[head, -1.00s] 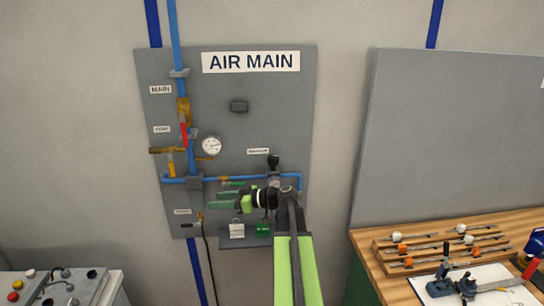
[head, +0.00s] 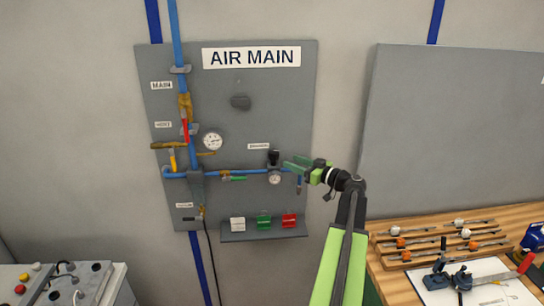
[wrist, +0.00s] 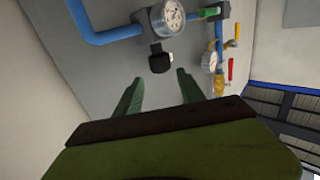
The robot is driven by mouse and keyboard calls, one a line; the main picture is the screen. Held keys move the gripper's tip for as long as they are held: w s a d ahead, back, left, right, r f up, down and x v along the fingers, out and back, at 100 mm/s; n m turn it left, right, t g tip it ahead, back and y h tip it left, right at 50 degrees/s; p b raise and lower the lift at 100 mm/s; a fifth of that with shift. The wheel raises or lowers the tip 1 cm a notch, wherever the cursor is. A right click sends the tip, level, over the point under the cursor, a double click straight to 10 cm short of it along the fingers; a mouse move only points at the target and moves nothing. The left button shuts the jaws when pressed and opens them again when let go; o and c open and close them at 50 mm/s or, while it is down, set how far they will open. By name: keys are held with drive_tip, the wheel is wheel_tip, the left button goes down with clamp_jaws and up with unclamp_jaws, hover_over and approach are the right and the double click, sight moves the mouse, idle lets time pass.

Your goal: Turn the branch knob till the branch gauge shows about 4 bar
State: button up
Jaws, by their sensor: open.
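The black branch knob (head: 273,157) sits on the blue pipe under the branch label, at the right of the panel. The round white branch gauge (head: 274,179) is just below it. My gripper (head: 288,164) is to the right of the knob, its green fingers pointing left at it. In the wrist view the fingers of my gripper (wrist: 159,75) are apart and empty. The knob (wrist: 160,61) lies just beyond the fingertips, roughly in line with the gap. The branch gauge (wrist: 168,17) shows behind it; its needle is too small to read.
A wooden bench (head: 390,284) with tools stands at the right.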

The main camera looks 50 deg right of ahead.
sight(277, 156)
drive_tip(key=w, duration=0.7)
drive_tip(key=w+a, duration=0.1)
drive_tip(key=w, duration=0.2)
drive_tip(key=shift+w, duration=0.15)
drive_tip(key=c, duration=1)
drive_tip(key=shift+a, duration=0.4)
clamp_jaws()
drive_tip(key=shift+d+f, duration=0.15)
drive_tip(key=shift+d, duration=0.2)
drive_tip(key=shift+a+h, duration=0.15)
drive_tip(key=shift+h, duration=0.15)
